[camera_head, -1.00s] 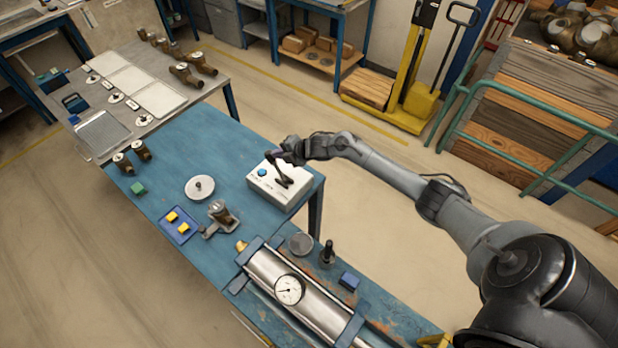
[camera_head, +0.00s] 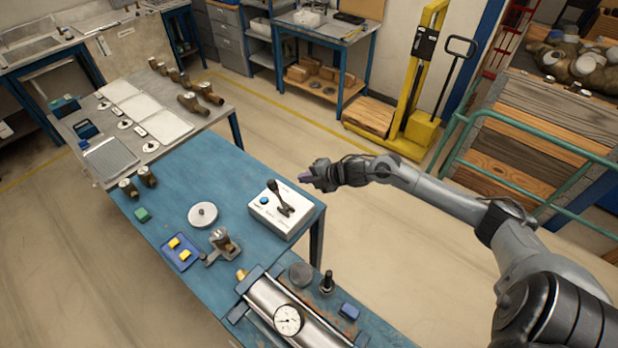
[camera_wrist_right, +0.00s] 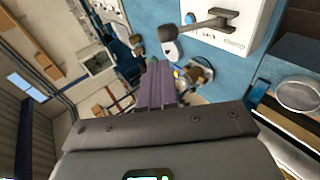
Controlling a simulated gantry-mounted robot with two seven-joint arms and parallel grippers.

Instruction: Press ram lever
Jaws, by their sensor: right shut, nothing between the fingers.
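The ram lever (camera_head: 279,197) is a dark lever with a rounded black knob on a white control box (camera_head: 267,216) with a blue button. The box stands at the right edge of the blue bench. The lever leans toward the upper left. In the right wrist view the lever (camera_wrist_right: 195,26) crosses the top, its knob above my fingers. My right gripper (camera_head: 307,178) is shut and empty, to the right of the lever and apart from it, beyond the bench edge in the picture. Its purple fingers (camera_wrist_right: 156,85) show in the right wrist view. My left gripper is not in view.
On the blue bench (camera_head: 185,185) are a round white disc (camera_head: 203,215), a blue tray (camera_head: 181,252) with yellow pieces, a brass fitting (camera_head: 222,241) and a steel cylinder with a gauge (camera_head: 288,319). A green railing (camera_head: 560,133) and yellow lift (camera_head: 421,95) stand beyond.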

